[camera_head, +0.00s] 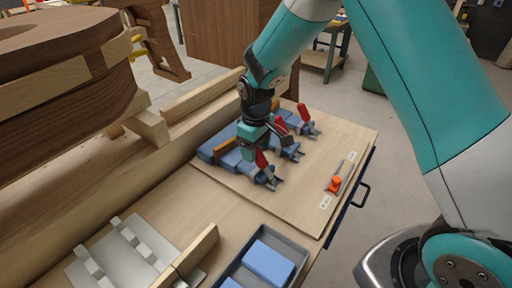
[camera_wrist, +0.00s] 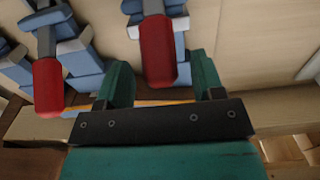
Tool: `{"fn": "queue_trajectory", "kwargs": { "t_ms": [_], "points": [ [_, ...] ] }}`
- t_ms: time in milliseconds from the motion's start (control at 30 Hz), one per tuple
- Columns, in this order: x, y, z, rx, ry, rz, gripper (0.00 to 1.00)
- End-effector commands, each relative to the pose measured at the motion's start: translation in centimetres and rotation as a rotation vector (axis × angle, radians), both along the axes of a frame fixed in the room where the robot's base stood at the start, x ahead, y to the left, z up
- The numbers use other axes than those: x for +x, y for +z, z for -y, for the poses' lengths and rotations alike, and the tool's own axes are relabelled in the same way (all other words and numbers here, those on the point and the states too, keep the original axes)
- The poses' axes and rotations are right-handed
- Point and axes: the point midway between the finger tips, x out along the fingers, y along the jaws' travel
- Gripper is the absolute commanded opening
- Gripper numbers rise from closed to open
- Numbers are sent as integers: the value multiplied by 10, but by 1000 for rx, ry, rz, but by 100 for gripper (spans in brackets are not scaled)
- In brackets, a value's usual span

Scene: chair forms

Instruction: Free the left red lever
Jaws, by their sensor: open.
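The left red lever (camera_head: 262,160) is nearest in the head view, the middle one (camera_head: 282,128) is partly hidden by my gripper, and the right one (camera_head: 304,112) stands farther back. My gripper (camera_head: 265,144) is low over the clamps at the left lever. In the wrist view, my open teal fingers (camera_wrist: 159,82) lie on either side of a red lever (camera_wrist: 157,52), apparently the left one, with gaps visible. Another red lever (camera_wrist: 47,88) is outside the fingers at left.
Blue blocks (camera_head: 228,158) lie beneath the clamps. An orange-handled tool (camera_head: 335,184) lies on the board's right side. A blue-grey tray (camera_head: 264,262) and a pale metal plate (camera_head: 122,258) are in front.

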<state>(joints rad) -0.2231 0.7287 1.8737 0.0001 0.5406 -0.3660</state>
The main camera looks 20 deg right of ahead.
Motion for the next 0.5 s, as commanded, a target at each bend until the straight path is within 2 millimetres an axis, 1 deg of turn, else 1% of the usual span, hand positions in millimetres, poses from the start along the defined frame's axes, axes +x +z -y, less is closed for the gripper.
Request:
{"fn": "queue_trajectory", "kwargs": {
  "t_ms": [100, 200, 467, 500],
  "points": [
    [0, -11, 0, 0, 0, -1, 62],
    [0, -15, 0, 1, 0, 2, 62],
    [0, -17, 0, 0, 0, 2, 62],
    [0, -17, 0, 0, 0, 2, 55]
  ]
}}
